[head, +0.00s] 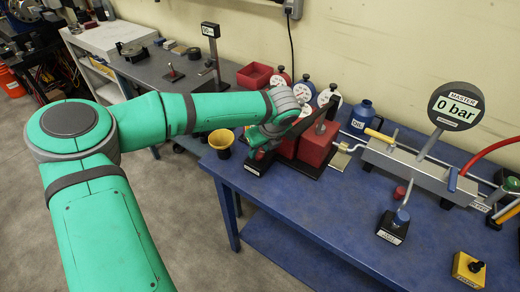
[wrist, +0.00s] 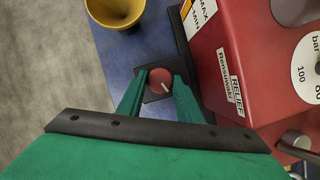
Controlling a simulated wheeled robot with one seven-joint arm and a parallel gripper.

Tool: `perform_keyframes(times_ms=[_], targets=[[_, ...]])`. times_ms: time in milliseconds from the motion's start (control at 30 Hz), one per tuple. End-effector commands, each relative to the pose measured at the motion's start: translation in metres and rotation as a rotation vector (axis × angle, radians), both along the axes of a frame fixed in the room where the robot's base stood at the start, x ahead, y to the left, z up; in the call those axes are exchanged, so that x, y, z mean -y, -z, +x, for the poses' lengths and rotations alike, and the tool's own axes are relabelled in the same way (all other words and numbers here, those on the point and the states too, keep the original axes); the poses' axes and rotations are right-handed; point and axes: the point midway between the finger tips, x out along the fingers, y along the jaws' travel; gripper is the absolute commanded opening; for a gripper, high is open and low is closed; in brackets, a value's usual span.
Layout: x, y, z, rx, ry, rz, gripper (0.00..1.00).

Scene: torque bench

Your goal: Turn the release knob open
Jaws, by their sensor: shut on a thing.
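A round red knob (wrist: 160,79) with a white pointer line sits on a small black base in the wrist view. My gripper (wrist: 160,85) has one green finger on each side of it and is shut on it. The pointer line slants toward the lower right. In the head view my gripper (head: 262,151) is down at the near left edge of the blue bench, over the black base (head: 254,170), whose label is too small to read. The knob is mostly hidden there by my gripper.
A red housing (wrist: 240,60) marked RELIEF stands close on the right of the knob. A yellow funnel-shaped cup (head: 221,141) stands at the left. The master gauge (head: 456,106) reads 0 bar.

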Motion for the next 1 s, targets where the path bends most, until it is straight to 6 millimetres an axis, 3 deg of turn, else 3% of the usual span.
perform_keyframes(times_ms=[700,1000], targets=[[0.003,0.0028,0.0011,-0.01,-0.671,0.004,0.1],[0.0031,0.0031,0.002,-0.011,-0.873,0.005,0.1]])
